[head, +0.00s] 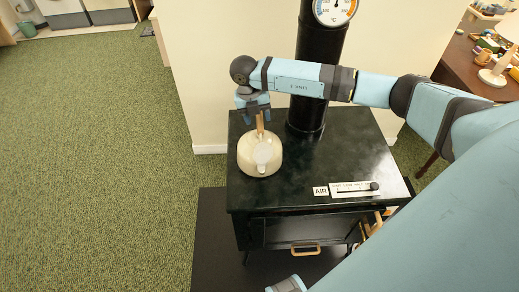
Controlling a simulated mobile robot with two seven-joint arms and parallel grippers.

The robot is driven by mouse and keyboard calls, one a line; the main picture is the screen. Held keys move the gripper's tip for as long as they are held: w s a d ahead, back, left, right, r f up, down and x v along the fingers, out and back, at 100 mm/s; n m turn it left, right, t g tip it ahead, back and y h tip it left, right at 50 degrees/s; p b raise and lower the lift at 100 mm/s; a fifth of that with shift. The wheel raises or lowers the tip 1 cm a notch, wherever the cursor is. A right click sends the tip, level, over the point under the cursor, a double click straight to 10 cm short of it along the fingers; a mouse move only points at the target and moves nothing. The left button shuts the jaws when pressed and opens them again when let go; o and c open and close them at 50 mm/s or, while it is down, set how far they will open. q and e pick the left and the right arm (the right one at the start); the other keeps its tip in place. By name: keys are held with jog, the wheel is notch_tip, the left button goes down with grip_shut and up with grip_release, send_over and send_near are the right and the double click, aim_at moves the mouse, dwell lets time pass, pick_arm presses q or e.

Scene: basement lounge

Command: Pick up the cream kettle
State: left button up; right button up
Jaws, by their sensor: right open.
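The cream kettle (250,160) stands upright on the left part of the black stove top (320,160). Its spout points toward me, and its wooden handle (260,124) rises at the top. My right gripper (254,108) hangs fingers down just above the kettle, at the upper end of the handle. It is open, with its fingers at either side of the handle's top as seen from here. I cannot tell whether they touch it. The gripper hides the handle's upper end.
An AIR slider (355,189) is at the stove's front right. A wooden table (462,62) with a lamp stands at right. Green carpet (100,160) at left is clear.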

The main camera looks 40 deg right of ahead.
jog(key=shift+s+d+f+p, duration=0.1)
jog(key=shift+d+f, duration=0.1)
jog(key=shift+f, duration=0.65)
jog(key=shift+d+f+p, duration=0.1)
jog(key=shift+d+f, duration=0.1)
jog(key=shift+f, duration=0.6)
jog(key=shift+s+d+f+p, duration=0.1)
jog(key=shift+d+f, duration=0.1)
jog(key=shift+f, duration=0.65)
jog(key=shift+f, duration=0.25)
grip_shut()
jog(key=shift+w+r, duration=0.1)
